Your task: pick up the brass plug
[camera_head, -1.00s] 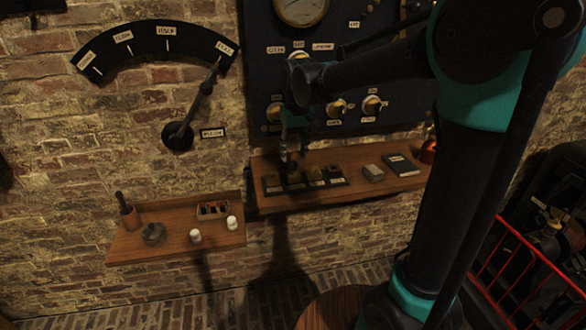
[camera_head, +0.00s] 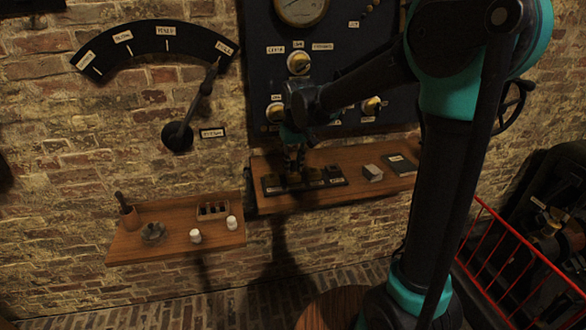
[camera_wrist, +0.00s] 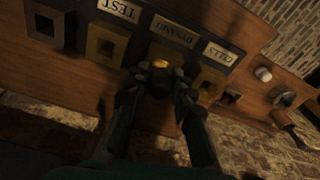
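The brass plug (camera_wrist: 160,64) shows in the wrist view as a small bright gold top at the block labelled DYNAMO (camera_wrist: 168,50). My gripper (camera_wrist: 160,82) has its two dark fingers apart, one on each side just below the gold top. The dark space between the fingertips hides whether they touch the plug. In the head view my gripper (camera_head: 293,165) points down at the row of labelled blocks on the right shelf; the plug cannot be made out there.
Blocks labelled TEST (camera_wrist: 106,42) and CELLS (camera_wrist: 208,80) flank the DYNAMO one. The wooden shelf (camera_head: 270,205) also bears a small grey box (camera_head: 373,173) and a dark labelled item (camera_head: 399,163). A lower left shelf (camera_head: 130,250) holds two white-topped pieces. A red rail (camera_head: 520,245) stands right.

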